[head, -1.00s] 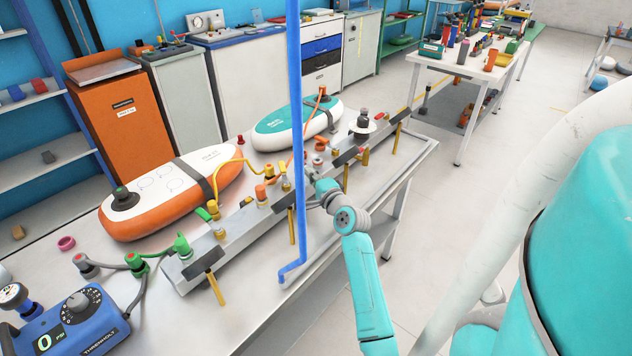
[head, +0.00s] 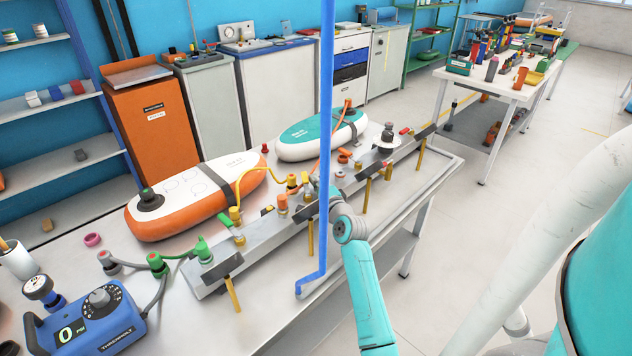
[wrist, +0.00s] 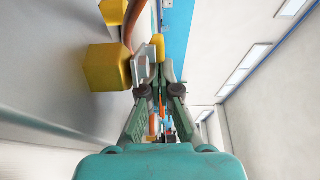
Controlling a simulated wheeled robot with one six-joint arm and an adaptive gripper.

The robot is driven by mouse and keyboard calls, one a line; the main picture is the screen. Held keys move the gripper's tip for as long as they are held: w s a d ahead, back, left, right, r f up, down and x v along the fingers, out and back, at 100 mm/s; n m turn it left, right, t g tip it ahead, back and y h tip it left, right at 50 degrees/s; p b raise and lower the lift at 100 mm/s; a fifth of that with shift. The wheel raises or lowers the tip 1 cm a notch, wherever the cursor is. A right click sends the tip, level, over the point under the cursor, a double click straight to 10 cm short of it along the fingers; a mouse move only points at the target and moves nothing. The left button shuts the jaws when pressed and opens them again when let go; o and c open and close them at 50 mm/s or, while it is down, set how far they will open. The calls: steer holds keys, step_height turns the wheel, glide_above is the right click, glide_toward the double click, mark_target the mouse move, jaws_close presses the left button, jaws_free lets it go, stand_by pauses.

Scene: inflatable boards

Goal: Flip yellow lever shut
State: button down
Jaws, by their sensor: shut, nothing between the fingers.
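A yellow lever (wrist: 158,46) shows in the wrist view just beyond my fingertips, beside a pale metal piece; whether they touch I cannot tell. In the head view, yellow fittings (head: 292,181) sit along the grey manifold bar (head: 270,232) on the bench; which of them is that lever I cannot tell. My gripper (head: 333,190) is at the bar's middle, partly behind the blue pole in the head view. In the wrist view my gripper (wrist: 160,88) is shut with nothing between its fingers.
A blue pole (head: 326,110) stands in front of the bar. Yellow-handled clamps (head: 235,294) hang along its front. An orange-edged board (head: 190,197) and a teal board (head: 315,136) lie behind it. A blue gauge box (head: 85,325) sits at front left.

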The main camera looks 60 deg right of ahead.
steer(key=shift+w, duration=0.1)
steer(key=shift+w+f+n+t+y, duration=0.1)
steer(key=shift+w+n+t+y, duration=0.25)
steer(key=shift+n+y, duration=0.55)
steer(key=shift+w+f+n+t+y, duration=0.1)
steer(key=shift+n+t+y, duration=0.45)
steer(key=shift+y, duration=0.65)
steer(key=shift+a+r+n+t+y, duration=0.2)
steer(key=shift+n+t+y, duration=0.2)
steer(key=shift+n+y, duration=0.5)
